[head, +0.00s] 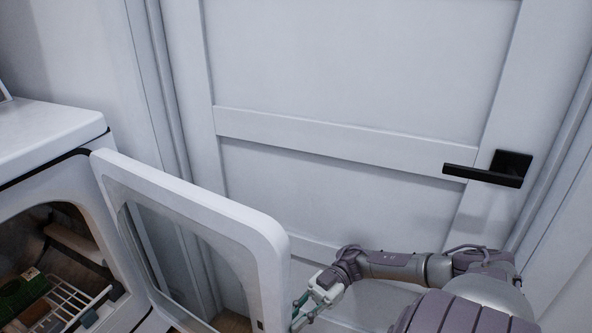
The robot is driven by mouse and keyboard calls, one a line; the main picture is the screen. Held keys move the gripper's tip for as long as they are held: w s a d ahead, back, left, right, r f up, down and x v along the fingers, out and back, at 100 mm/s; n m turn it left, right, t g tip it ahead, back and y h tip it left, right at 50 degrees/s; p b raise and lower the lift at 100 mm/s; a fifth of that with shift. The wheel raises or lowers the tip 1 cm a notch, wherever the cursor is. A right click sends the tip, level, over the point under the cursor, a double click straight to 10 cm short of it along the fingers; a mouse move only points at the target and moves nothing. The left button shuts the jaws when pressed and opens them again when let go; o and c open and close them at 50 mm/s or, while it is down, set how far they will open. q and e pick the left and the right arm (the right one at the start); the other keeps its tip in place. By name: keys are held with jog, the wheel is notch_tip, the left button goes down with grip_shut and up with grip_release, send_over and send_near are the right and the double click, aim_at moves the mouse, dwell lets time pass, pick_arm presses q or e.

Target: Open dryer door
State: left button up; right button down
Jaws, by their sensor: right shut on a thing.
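The white dryer (50,135) stands at the left, its front opening partly in view. Its white-framed door (200,207) with a clear window stands swung wide out from the body, toward the middle of the view. My right gripper (298,312) is at the lower free edge of the door and shut on it; the exact contact is partly hidden by the door's edge and cut off by the bottom of the picture. My left gripper is not in view.
Inside the dryer opening are a white wire rack (62,302) and a green item (22,290). A closed white room door (330,60) with a black lever handle (485,172) stands behind the dryer door. My right arm fills the lower right.

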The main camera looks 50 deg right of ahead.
jog(key=c, duration=1.5)
grip_release()
jog(key=shift+w+r, duration=0.15)
jog(key=shift+w, duration=0.2)
notch_tip(320, 180, up, 10)
jog(key=shift+f, duration=0.1)
